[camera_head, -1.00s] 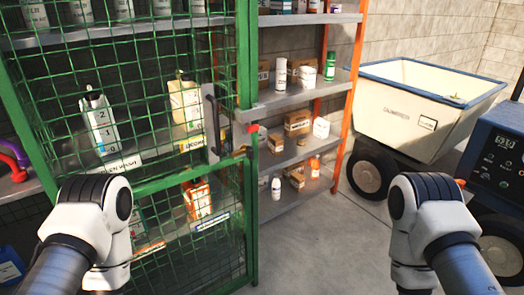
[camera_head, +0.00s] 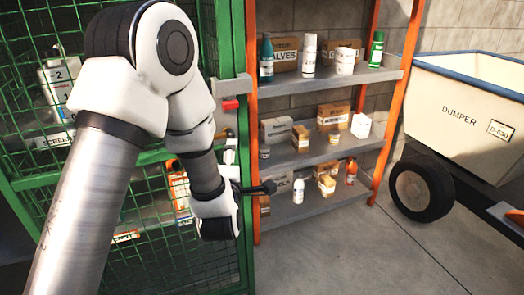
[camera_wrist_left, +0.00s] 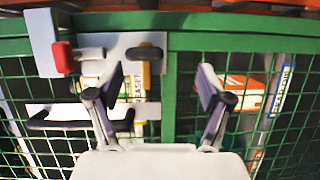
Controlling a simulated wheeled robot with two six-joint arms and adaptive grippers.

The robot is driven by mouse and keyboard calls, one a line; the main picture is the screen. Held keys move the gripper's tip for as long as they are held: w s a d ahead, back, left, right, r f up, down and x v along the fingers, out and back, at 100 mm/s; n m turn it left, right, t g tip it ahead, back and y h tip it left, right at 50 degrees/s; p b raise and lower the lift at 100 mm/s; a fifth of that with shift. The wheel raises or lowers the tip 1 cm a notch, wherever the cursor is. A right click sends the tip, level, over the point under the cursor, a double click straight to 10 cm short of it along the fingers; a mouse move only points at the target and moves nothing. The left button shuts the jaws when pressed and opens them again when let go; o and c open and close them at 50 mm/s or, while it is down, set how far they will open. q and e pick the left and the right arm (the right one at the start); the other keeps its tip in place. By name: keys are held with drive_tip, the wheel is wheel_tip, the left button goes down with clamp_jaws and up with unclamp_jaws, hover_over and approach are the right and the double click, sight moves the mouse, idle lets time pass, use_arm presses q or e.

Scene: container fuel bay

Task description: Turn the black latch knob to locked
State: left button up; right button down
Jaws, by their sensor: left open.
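In the left wrist view, a dark knob (camera_wrist_left: 146,52) sits on a pale plate (camera_wrist_left: 108,44) on the green mesh door. A red piece (camera_wrist_left: 64,58) on a grey block is left of it. A black bar handle (camera_wrist_left: 70,124) lies lower left. My left gripper (camera_wrist_left: 160,80) is open and empty, its fingers pointing at the door frame, with the knob just above and left of the gap between the tips. My right gripper is out of view.
The green mesh cage (camera_head: 30,190) holds containers behind its door. An orange-posted shelf (camera_head: 325,75) with bottles and boxes stands right of it. A cream dumper (camera_head: 470,110) is at the far right. The concrete floor (camera_head: 350,250) before the shelf is clear.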

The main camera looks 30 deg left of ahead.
sight(221, 139)
use_arm(q)
drive_tip(key=w+a, duration=0.1)
drive_tip(key=w, duration=0.1)
drive_tip(key=w+a+r, duration=0.1)
drive_tip(key=w, duration=0.1)
drive_tip(key=w+a, duration=0.2)
drive_tip(key=shift+w+a+r+p, duration=0.1)
drive_tip(key=shift+r+p, duration=0.2)
drive_tip(key=shift+r, duration=0.1)
drive_tip(key=c, duration=1.2)
